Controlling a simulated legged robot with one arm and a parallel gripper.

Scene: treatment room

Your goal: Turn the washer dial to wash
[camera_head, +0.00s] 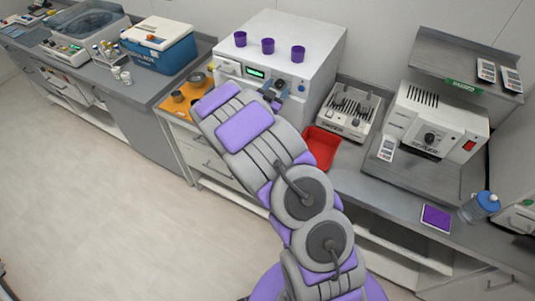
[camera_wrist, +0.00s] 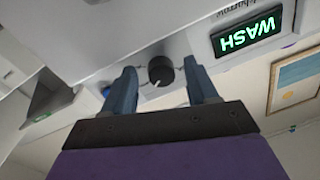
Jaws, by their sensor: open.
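The washer (camera_head: 302,48) is a white box on the counter, with a lit green display (camera_head: 256,73) on its front. In the wrist view the display (camera_wrist: 247,36) reads WASH, upside down. The black dial (camera_wrist: 160,72) with a white pointer line is on the same panel. My gripper (camera_wrist: 159,67) is open, its two blue-grey fingers on either side of the dial; a gap shows on both sides, so it does not appear to be gripping. In the head view my gripper (camera_head: 274,96) is at the washer's front and hides part of it.
Several purple cups (camera_head: 268,46) stand on the washer. A red tray (camera_head: 320,148) and a small grey-topped device (camera_head: 348,108) are right of it. An orange mat (camera_head: 178,106) with metal bowls lies left. The floor (camera_head: 90,200) is clear.

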